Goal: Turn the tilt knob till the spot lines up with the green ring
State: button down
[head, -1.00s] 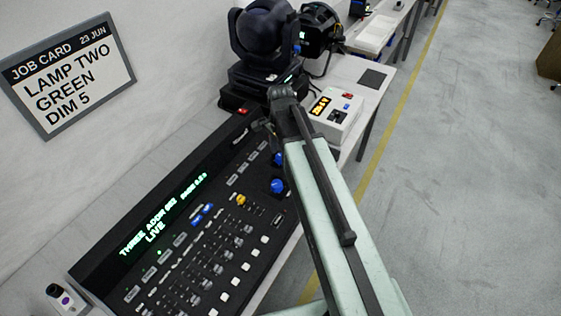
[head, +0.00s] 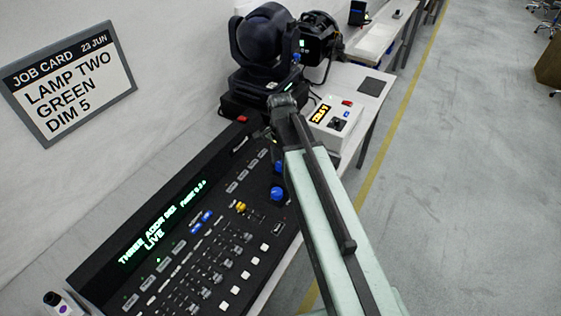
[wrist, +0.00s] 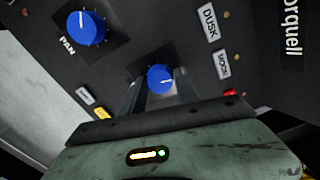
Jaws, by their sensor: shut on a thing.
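The knob between my jaws is blue with a white pointer line (wrist: 160,78) in the wrist view. Its label is hidden. My gripper (wrist: 157,92) is shut on it, one dark finger on each side. A second blue knob marked PAN (wrist: 86,28) stands clear at the upper left. In the head view my gripper (head: 270,135) reaches down over the far right part of the black console (head: 100,262), its fingertips hard to make out. Two blue knobs show beside my arm, a nearer one (head: 277,193) and a partly covered one (head: 278,168). No spot or green ring is seen.
A black moving-head lamp (head: 262,40) stands behind the console, with another lamp (head: 320,38) beside it. A white box with an orange display (head: 345,112) is close right of my gripper. A job card (head: 68,85) hangs on the wall. The floor at right is open.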

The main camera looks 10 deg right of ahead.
aim_at(281, 163)
jog(key=n, duration=1.3)
jog(key=shift+n, duration=0.4)
dwell(0.4)
jog(key=c, duration=0.9)
grip_release()
jog(key=shift+r, duration=0.1)
notch_tip(281, 163, up, 8)
jog(key=p, duration=0.8)
